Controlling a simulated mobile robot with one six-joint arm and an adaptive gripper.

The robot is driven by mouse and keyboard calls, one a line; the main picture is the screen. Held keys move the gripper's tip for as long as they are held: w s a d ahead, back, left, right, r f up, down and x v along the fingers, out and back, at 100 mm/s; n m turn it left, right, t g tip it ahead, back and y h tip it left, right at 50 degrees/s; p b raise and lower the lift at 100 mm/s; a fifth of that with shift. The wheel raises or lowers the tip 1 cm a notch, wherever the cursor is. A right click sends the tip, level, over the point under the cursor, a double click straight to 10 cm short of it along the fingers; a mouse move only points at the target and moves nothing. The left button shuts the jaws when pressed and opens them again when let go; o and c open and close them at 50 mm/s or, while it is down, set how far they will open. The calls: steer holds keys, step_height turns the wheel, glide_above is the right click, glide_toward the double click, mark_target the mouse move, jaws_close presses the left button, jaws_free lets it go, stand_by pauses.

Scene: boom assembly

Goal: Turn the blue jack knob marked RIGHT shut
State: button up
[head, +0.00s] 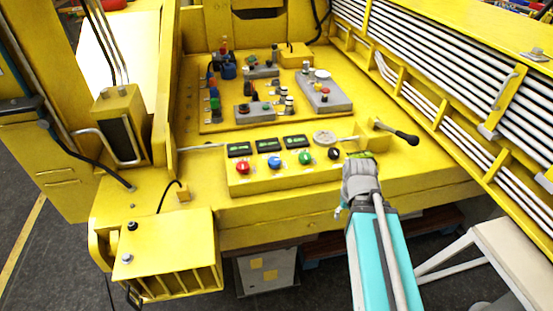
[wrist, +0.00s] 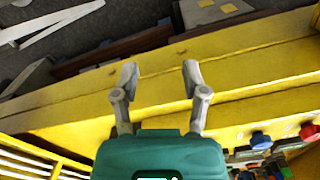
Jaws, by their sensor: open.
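A blue knob (head: 274,162) sits on the sloped front of the yellow control box, between a red knob (head: 242,168) and a green knob (head: 305,158). Blue parts (head: 228,71) also stand on the raised plate behind. I cannot read any RIGHT marking. My gripper (head: 362,160) is at the right end of the box, right of the knobs and apart from the blue one. In the wrist view my gripper (wrist: 160,76) has its fingers spread, with nothing between them but the yellow beam beyond. A blue knob (wrist: 261,138) shows there at lower right.
A black knob (head: 334,153) is close left of my gripper. A lever with a black handle (head: 405,137) sticks out behind it. Small displays (head: 267,145) line the box top. White pipes (head: 440,60) run along the right. A pale bench (head: 515,245) stands at lower right.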

steer(key=o, duration=0.5)
steer(key=shift+w+a+r, duration=0.15)
steer(key=shift+w, duration=0.15)
steer(key=shift+o, duration=0.5)
steer(key=w+a+r+n+p, duration=0.3)
steer(key=w+a, duration=0.1)
steer(key=w, duration=0.3)
steer(key=w+a+r+n+p, duration=0.2)
steer(key=w+a+r+p, duration=0.1)
steer(key=w+a, duration=0.2)
steer(key=shift+w+a+n, duration=0.3)
steer(key=shift+w+n, duration=0.1)
steer(key=shift+w, duration=0.45)
step_height(320, 180, up, 5)
steer(key=n+p, duration=0.6)
glide_above(274, 160)
steer(key=shift+r, duration=0.15)
steer(key=shift+f+b, duration=0.25)
steer(key=shift+b, duration=0.15)
step_height(274, 160, down, 13)
steer(key=b, duration=1.3)
steer(key=shift+f, duration=0.2)
